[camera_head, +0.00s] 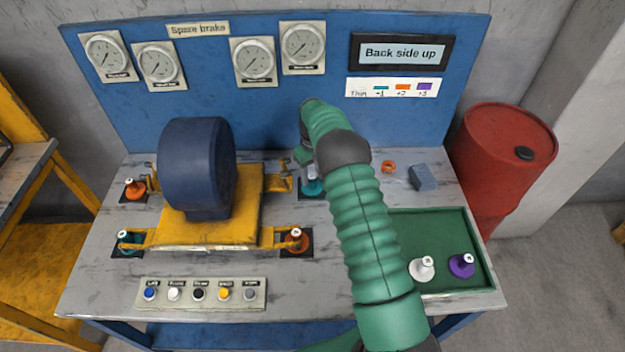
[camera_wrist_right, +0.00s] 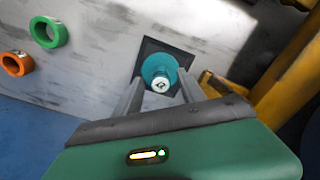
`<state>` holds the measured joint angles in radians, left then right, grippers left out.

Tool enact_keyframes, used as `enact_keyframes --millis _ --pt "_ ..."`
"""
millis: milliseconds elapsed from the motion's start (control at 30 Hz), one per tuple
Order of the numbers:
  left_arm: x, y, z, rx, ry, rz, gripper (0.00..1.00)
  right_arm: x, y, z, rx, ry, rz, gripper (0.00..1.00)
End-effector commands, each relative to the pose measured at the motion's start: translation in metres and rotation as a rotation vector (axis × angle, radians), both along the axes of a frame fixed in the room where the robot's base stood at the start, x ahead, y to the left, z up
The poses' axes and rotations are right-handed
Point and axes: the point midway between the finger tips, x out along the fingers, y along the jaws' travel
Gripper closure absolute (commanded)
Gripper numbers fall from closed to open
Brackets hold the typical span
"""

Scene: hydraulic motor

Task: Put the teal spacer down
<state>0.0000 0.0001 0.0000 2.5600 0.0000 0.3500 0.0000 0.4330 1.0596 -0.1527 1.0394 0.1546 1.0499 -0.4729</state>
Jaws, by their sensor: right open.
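The teal spacer (camera_head: 313,188) stands on a dark square pad at the motor's back right corner, beside a yellow foot of the mount. In the right wrist view the teal spacer (camera_wrist_right: 158,68), with a pale knob on top, sits upright on its dark pad (camera_wrist_right: 182,56). My right gripper (camera_head: 308,170) is low over it and open. In the wrist view its two fingers are on either side of the spacer, and I cannot tell if they touch it. My right arm hides part of the table. My left gripper is not in view.
The dark blue motor (camera_head: 197,165) stands on a yellow mount, with other spacers at its corners. A green tray (camera_head: 440,225) holds a white and a purple spacer. A button panel (camera_head: 200,293) is in front.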

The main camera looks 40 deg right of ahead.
Motion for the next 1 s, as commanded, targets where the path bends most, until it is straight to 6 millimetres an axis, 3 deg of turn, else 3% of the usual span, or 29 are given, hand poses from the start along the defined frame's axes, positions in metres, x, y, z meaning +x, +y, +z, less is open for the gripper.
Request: enact_keyframes --millis 100,300,433,533,667,767,900,1000 --pt "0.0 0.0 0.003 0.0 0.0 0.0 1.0 0.001 -0.001 0.035 -0.002 -0.006 -0.001 0.53" --pt "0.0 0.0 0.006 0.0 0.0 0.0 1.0 0.001 0.0 0.078 -0.001 -0.003 0.0 0.53" --pt "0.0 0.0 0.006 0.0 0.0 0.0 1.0 0.0 0.002 0.09 0.0 -0.001 0.0 0.53" --pt "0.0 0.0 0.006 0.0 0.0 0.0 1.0 0.0 0.021 0.097 -0.002 -0.014 0.0 0.53" --pt "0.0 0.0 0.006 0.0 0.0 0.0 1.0 -0.015 0.082 0.107 -0.013 -0.057 0.006 0.53" --pt "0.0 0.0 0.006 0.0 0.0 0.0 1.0 -0.045 0.144 0.111 -0.021 -0.102 0.021 0.53" --pt "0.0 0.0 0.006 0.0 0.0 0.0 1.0 -0.112 0.221 0.106 -0.021 -0.164 0.06 0.53" --pt "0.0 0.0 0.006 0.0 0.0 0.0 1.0 -0.161 0.255 0.098 -0.017 -0.199 0.087 0.53"
